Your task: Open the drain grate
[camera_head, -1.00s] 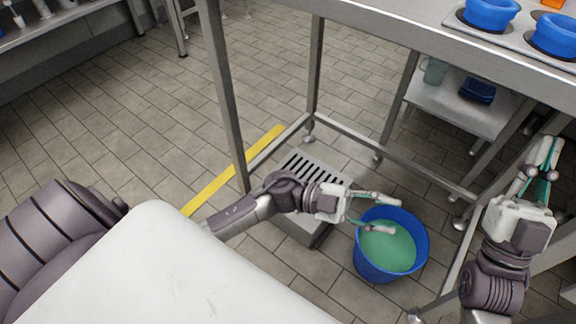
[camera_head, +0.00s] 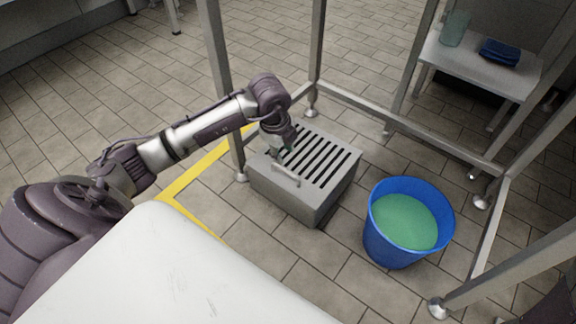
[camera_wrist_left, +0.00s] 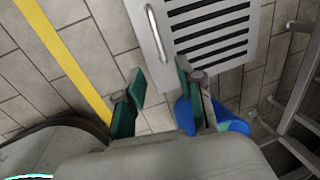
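The drain grate (camera_head: 327,160) is a slotted panel on top of a low grey metal box (camera_head: 290,200) on the floor. A bar handle (camera_head: 284,175) stands at its near left side, and the grate lies flat. In the left wrist view, the handle (camera_wrist_left: 157,34) and dark slots (camera_wrist_left: 215,45) show at the top. My left gripper (camera_head: 279,153) points down over the left part of the grate, partly hidden by its own wrist. In the left wrist view its green fingers (camera_wrist_left: 160,97) are apart and empty, with the handle beyond them. My right gripper is out of view.
A blue bucket (camera_head: 375,236) of green liquid stands right of the box. Metal frame legs and rails (camera_head: 400,122) surround the box. A low shelf (camera_head: 480,72) stands behind. Yellow tape (camera_head: 193,178) marks the floor at left.

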